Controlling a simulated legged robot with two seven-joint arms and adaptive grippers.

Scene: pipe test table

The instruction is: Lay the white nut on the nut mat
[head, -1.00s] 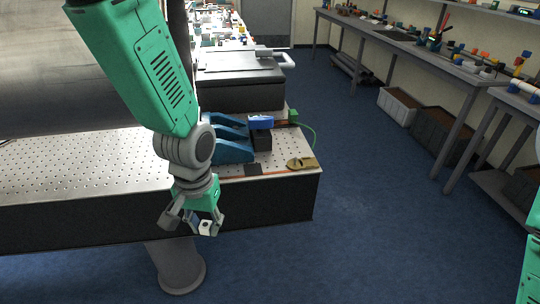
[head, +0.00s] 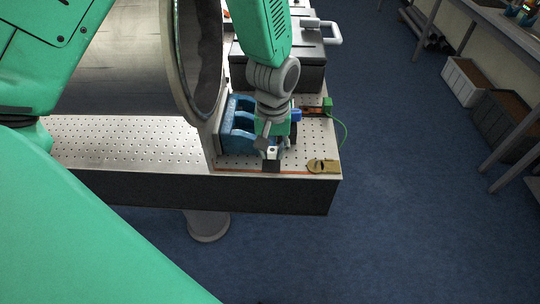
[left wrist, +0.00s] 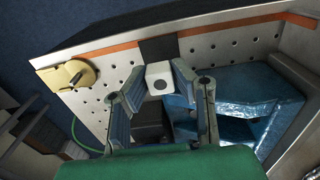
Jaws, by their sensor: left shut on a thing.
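The white nut (head: 272,150) is a small white block with a dark round hole. It also shows in the left wrist view (left wrist: 157,82), between the fingertips. My left gripper (head: 271,154) is shut on it and points down over the table near its front edge. The nut mat (head: 271,167) is a small dark square on the perforated table top. In the left wrist view the mat (left wrist: 158,47) shows just beyond the nut, partly hidden by it. I cannot tell whether nut and mat touch. My right gripper is out of view.
A tan, flat piece (head: 323,166) lies right of the mat. A blue ribbed stand (head: 237,126) is behind and left. An orange strip (left wrist: 218,28) runs along the table edge. A green cable (head: 343,133) hangs at the right, and a dark case (head: 285,68) stands behind.

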